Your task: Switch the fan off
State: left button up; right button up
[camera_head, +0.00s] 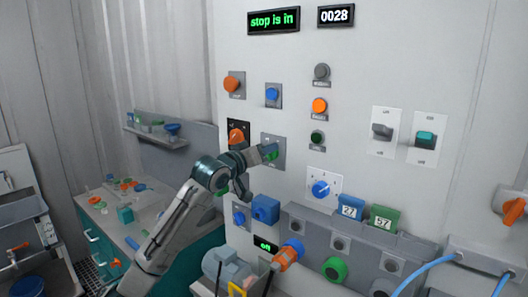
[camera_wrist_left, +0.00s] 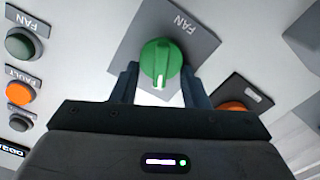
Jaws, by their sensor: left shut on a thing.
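The fan switch is a green rotary knob (camera_wrist_left: 161,58) on a grey plate marked FAN (camera_wrist_left: 187,24). In the wrist view its white pointer mark faces down toward my gripper. In the head view the knob (camera_head: 272,155) is mostly hidden by my gripper. My left gripper (camera_head: 266,152) is at the panel, and its two fingers (camera_wrist_left: 160,84) are on either side of the knob, shut on it. The FAN lamp (camera_wrist_left: 21,45) is dark green and looks unlit; in the head view it sits right of the knob (camera_head: 317,137). My right gripper is out of view.
An orange knob (camera_head: 237,135) is close to the left of my gripper. A blue knob (camera_head: 321,188) is to the lower right, and an orange lamp (camera_head: 320,106) to the upper right. A display (camera_head: 274,20) reads "stop is in". Blue boxes and pipework stand below.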

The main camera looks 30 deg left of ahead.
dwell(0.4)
pick_arm(q)
jog(key=o, duration=1)
jog(key=shift+c, duration=0.2)
jog(key=shift+s, duration=0.15)
jog(key=s+b, duration=0.7)
jog(key=s, duration=0.3)
jog(key=shift+s+a, duration=0.25)
jog(key=shift+a, duration=0.2)
